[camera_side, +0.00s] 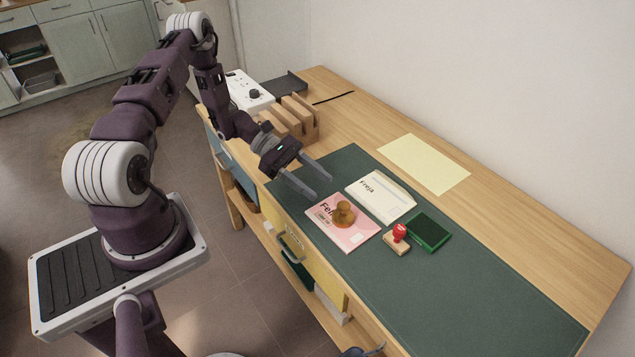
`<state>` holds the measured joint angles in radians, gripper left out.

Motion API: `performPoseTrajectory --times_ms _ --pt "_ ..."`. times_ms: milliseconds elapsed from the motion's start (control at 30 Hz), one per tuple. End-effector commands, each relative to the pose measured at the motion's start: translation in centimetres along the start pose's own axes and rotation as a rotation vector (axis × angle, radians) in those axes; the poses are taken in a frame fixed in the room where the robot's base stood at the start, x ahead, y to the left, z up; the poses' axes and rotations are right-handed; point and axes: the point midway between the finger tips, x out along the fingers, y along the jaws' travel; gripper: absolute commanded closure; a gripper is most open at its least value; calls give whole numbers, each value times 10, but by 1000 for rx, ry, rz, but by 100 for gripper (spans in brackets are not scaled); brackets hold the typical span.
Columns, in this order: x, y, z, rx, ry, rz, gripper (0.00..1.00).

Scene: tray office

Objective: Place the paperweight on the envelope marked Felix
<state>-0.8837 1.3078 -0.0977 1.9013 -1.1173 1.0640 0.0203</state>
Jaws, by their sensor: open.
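The paperweight (344,213), a brown knobbed piece, stands upright on the pink envelope (355,238). The envelope lies flat on the green desk mat, and the visible letters of its name begin with "Fe"; the paperweight hides part of the name. A white envelope (388,201) marked "Freja" lies just behind it to the right, with nothing on it. My gripper (323,187) is open and empty, above the mat to the upper left of the paperweight and apart from it.
A red-handled stamp (398,238) and a green ink pad (428,232) lie right of the pink envelope. A wooden sorter (290,122) stands behind my gripper. A yellow sheet (424,163) lies toward the wall. The mat's right part (480,290) is clear.

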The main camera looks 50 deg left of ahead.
Motion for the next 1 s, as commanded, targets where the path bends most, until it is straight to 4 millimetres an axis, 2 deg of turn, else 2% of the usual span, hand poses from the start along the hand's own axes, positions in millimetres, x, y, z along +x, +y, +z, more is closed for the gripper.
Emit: performPoseTrajectory --times_ms 67,133,167,267,300,400,500,600,700,800,900,1000 --pt "-1 0 2 7 3 -4 48" --pt "-3 1 17 57 25 -34 48" --pt "-4 0 28 98 44 -59 48" --pt "-8 -10 87 308 142 -192 48" --pt "-10 -19 114 411 192 -256 48" --pt "-15 -51 176 681 324 -411 48" --pt "-24 -95 229 970 469 -549 48" --pt "-39 -143 266 1264 623 -657 48" --pt "-60 -188 287 1547 776 -720 48" --pt "-79 -219 295 1776 906 -737 48" --pt "-94 -235 296 1925 998 -729 48" --pt "-101 -242 296 1995 1045 -720 48"
